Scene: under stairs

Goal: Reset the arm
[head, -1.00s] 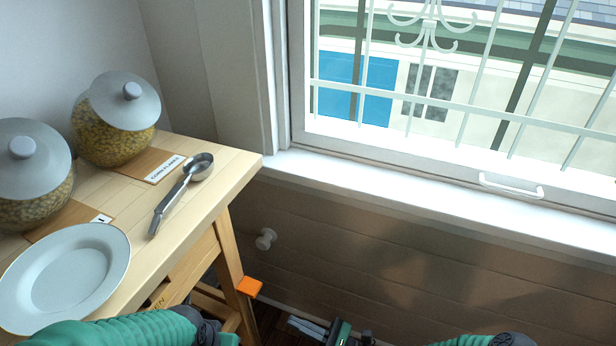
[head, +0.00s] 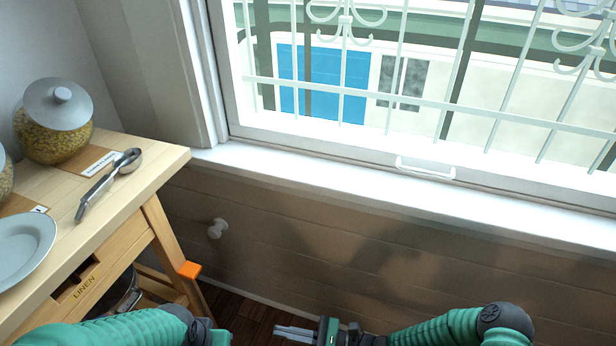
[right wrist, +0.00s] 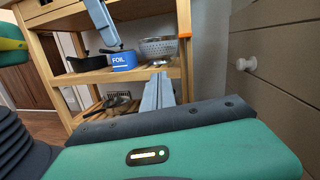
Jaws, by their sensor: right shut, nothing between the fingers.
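My right gripper (head: 295,333) shows at the bottom middle of the head view, with its arm coming in from the right. Its grey fingers are together with nothing between them. In the right wrist view the fingers (right wrist: 158,88) point towards the shelves of the wooden cart. The right gripper is low, to the right of the cart, apart from it. My left arm (head: 130,329) crosses the bottom left of the head view; its gripper is not seen there.
The wooden cart (head: 120,215) stands at left, holding a lidded jar (head: 55,125), a metal scoop (head: 107,186) and a plate (head: 22,248). Its shelf holds a blue FOIL box (right wrist: 123,60) and a colander (right wrist: 160,48). A window sill (head: 330,185) runs along the wall.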

